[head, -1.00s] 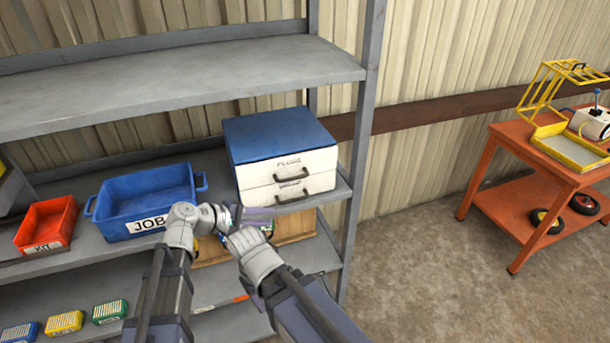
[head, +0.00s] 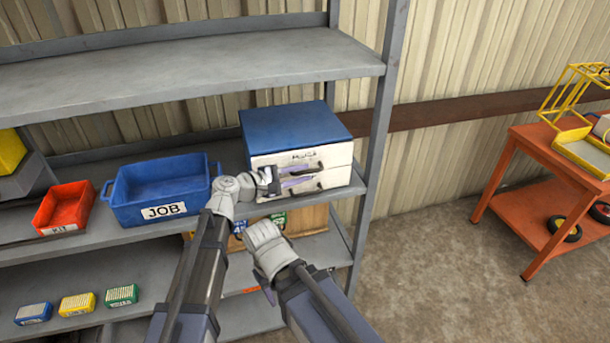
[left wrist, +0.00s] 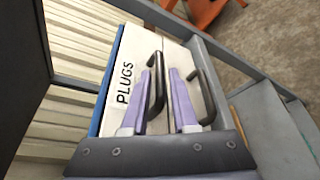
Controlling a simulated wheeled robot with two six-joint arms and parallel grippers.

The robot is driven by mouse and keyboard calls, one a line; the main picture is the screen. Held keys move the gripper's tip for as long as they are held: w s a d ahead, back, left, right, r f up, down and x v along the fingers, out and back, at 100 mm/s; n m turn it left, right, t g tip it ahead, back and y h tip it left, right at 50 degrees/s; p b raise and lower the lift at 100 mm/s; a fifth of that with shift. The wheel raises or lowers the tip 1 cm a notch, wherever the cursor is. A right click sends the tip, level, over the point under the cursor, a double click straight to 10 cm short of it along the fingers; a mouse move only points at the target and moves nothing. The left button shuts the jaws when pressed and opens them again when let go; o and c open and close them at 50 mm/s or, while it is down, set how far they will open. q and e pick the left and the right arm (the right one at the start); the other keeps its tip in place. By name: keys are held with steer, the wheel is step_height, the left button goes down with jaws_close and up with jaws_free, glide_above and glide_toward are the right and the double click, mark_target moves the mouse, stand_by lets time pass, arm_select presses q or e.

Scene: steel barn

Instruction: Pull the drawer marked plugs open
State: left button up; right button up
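A small cabinet with a blue top (head: 293,128) and two white drawers stands on the middle shelf. The upper drawer (head: 337,156) has a blurred label in the head view. In the left wrist view the drawer (left wrist: 122,62) reads PLUGS and has a dark bar handle (left wrist: 157,72). Both drawers look shut. My left gripper (head: 297,179) is open in front of the drawer fronts. In the left wrist view one finger overlaps the PLUGS handle, and the other lies between the two handles. Contact cannot be told.
A blue JOB bin (head: 160,188) and a red bin (head: 65,207) stand left of the cabinet. A grey shelf upright (head: 382,120) is close on its right. An orange cart (head: 545,195) stands farther right, with clear floor between.

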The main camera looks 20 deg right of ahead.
arm_select(q)
steer(key=shift+x, duration=0.75)
steer(key=shift+c, duration=0.3)
jaws_close()
stand_by(0.6)
